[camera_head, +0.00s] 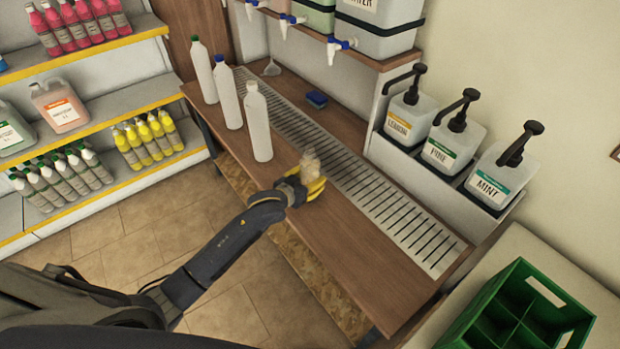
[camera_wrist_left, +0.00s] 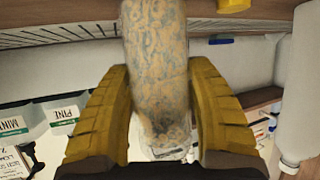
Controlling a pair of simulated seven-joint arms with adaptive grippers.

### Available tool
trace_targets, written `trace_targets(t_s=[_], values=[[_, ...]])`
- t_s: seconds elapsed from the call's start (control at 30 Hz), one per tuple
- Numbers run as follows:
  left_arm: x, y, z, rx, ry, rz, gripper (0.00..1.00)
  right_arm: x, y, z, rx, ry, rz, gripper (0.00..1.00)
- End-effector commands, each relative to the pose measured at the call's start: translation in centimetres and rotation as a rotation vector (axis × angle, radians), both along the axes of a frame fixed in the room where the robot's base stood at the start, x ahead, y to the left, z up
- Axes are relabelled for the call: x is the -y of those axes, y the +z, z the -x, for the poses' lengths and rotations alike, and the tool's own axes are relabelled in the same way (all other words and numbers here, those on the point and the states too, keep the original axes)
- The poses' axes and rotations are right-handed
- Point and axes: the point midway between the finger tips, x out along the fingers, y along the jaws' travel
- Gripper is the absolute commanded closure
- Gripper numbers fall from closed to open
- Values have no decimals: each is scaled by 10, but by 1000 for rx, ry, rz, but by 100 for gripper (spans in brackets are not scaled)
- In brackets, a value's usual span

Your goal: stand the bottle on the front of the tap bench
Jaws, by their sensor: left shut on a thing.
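My left gripper (camera_head: 312,187), with yellow fingers, is shut on a mottled beige bottle (camera_head: 309,164) above or on the wooden tap bench (camera_head: 345,235). In the left wrist view the fingers (camera_wrist_left: 160,85) close on both sides of the bottle (camera_wrist_left: 158,40), which has a worn, blotchy grey-blue and tan surface. The bottle looks roughly upright in the head view, between the bench's front edge and the metal drain grate. I cannot tell whether its base touches the wood. My right gripper is not in view.
Several white bottles (camera_head: 258,125) stand on the bench left of my gripper; one shows in the wrist view (camera_wrist_left: 297,90). Pump jugs (camera_head: 450,145) stand behind. The bench's right part is clear. A green crate (camera_head: 525,310) is at lower right.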

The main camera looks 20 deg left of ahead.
Motion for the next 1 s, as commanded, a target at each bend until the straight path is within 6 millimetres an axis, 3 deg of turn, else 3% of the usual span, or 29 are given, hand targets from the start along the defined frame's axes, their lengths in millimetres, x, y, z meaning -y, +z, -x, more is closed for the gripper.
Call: trace_targets(t_s=[0.37, 0.4, 0.57, 1.0], values=[[0, -2, -1, 2, 0, 1, 92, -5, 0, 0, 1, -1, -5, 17], [0, -3, 0, -1, 0, -1, 41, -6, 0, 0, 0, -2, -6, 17], [0, -3, 0, -1, 0, -1, 22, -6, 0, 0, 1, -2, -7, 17], [-2, 3, 7, 0, 0, -1, 21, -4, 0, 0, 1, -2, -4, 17]])
